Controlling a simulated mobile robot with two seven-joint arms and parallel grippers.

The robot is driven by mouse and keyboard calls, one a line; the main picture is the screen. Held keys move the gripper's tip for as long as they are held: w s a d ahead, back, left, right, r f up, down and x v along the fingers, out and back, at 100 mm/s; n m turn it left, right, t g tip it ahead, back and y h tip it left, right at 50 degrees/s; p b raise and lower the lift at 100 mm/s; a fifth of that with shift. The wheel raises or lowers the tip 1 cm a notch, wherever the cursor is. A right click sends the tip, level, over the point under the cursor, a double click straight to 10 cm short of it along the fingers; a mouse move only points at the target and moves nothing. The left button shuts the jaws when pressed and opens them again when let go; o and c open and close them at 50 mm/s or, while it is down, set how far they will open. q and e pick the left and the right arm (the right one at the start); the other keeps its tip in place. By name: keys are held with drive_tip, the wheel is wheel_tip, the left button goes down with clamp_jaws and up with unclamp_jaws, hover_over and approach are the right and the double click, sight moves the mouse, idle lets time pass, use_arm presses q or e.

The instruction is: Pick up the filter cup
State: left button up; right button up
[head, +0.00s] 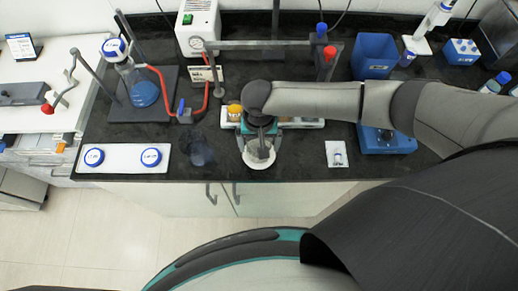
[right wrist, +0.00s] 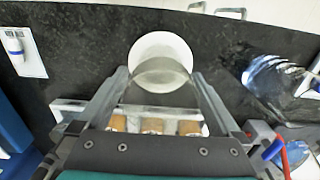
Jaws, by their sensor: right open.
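The filter cup appears to be the white round piece (head: 258,160) near the front edge of the black bench, in front of the rack. In the right wrist view its white round top (right wrist: 160,46) shows with a greyish, see-through curved wall (right wrist: 160,75) below it. My right gripper (head: 261,148) points down over it and hides part of it in the head view. In the right wrist view the right gripper (right wrist: 160,84) is open, with one finger on each side of the curved wall. I cannot tell whether they touch it. My left gripper is not in view.
A white rack (head: 306,123) with brown-topped vials (right wrist: 152,125) lies under my right gripper. A dark, see-through vessel (head: 201,152) stands to the left. A flask of blue liquid (head: 144,92) and a white plate with blue-ringed discs (head: 123,158) are farther left. A small white card (head: 337,153) lies right.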

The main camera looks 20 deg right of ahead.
drive_tip(key=c, duration=1.2)
drive_tip(key=shift+r, duration=0.1)
